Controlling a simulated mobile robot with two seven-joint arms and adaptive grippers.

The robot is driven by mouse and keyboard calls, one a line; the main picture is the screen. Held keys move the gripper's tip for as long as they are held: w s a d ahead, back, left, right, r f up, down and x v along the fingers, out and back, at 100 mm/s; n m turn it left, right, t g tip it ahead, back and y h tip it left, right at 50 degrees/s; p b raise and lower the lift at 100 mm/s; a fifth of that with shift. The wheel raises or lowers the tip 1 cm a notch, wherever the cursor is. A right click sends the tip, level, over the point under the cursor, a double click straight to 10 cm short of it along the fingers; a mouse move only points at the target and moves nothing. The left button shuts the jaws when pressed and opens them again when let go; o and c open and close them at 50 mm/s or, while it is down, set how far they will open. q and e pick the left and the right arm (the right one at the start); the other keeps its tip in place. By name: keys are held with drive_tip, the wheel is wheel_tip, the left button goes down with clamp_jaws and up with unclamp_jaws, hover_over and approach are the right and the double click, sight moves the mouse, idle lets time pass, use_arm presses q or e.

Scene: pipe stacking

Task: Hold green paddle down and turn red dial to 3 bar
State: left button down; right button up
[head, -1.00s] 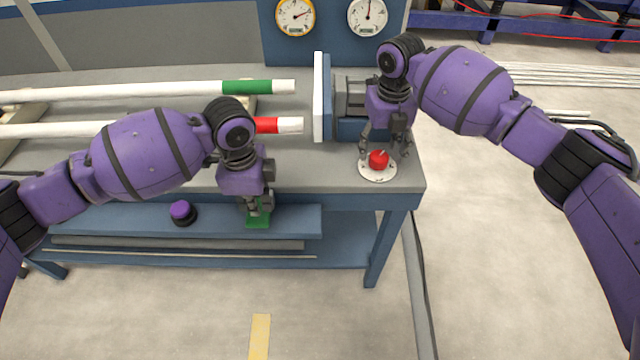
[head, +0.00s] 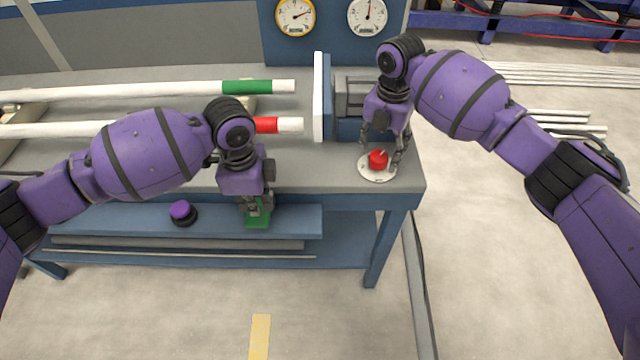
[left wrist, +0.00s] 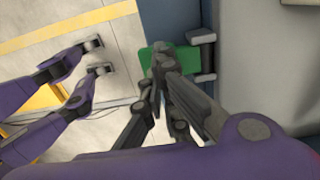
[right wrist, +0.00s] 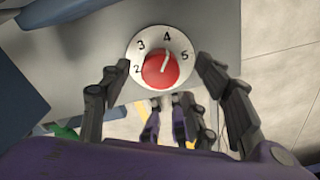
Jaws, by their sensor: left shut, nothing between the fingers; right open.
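The red dial (head: 377,160) sits on a round white plate at the bench's front right corner. In the right wrist view the dial (right wrist: 160,72) shows numbers 2 to 5, and its white mark points near the 4. My right gripper (right wrist: 158,69) is open, with one finger on each side of the dial; whether they touch it I cannot tell. The green paddle (head: 257,223) juts from the bench's front ledge. My left gripper (head: 255,207) is shut with its fingertips at the paddle's top. The left wrist view shows the fingertips over the paddle (left wrist: 188,62), hiding part of it.
Two gauges stand on the blue panel behind, one yellow-rimmed (head: 295,16) and one white (head: 367,16). Pipes with a green band (head: 247,87) and a red band (head: 266,125) lie on the bench. A purple button (head: 181,210) is on the ledge left of the paddle.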

sight(380, 157)
drive_tip(key=shift+f, duration=0.1)
drive_tip(key=shift+f, duration=1.85)
drive_tip(key=shift+s+f, duration=0.1)
drive_tip(key=c, duration=1.2)
